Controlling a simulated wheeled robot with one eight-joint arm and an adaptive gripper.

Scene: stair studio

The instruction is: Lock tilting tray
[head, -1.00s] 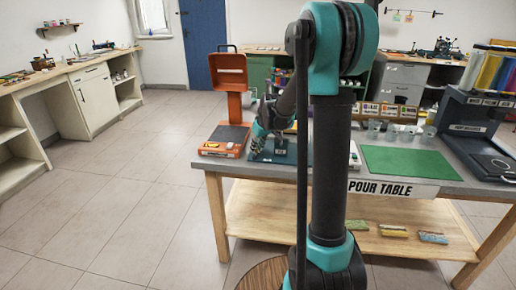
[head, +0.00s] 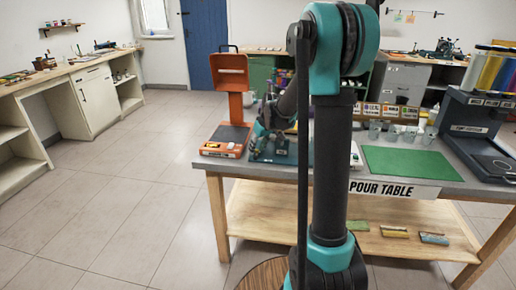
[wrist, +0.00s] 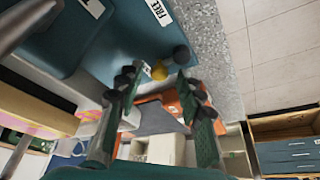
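The blue tilting tray (head: 290,157) sits near the left end of the pour table, partly hidden behind my arm. In the wrist view the blue tray surface (wrist: 110,50) fills the upper left, with a white label reading "FREE" (wrist: 160,11). A small yellow piece (wrist: 160,70) and a dark round knob (wrist: 182,55) show near the tray's edge, just beyond my fingertips. My gripper (wrist: 160,82) is open, its two fingers apart. The yellow piece appears in line with the gap; I cannot tell whether either finger touches it. In the head view my gripper (head: 262,135) is at the tray's left side.
An orange stand (head: 222,150) with an upright panel is left of the tray. A green mat (head: 410,162), several clear cups (head: 390,133) and a dark dispensing machine (head: 475,125) are to the right. The floor left of the table is clear.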

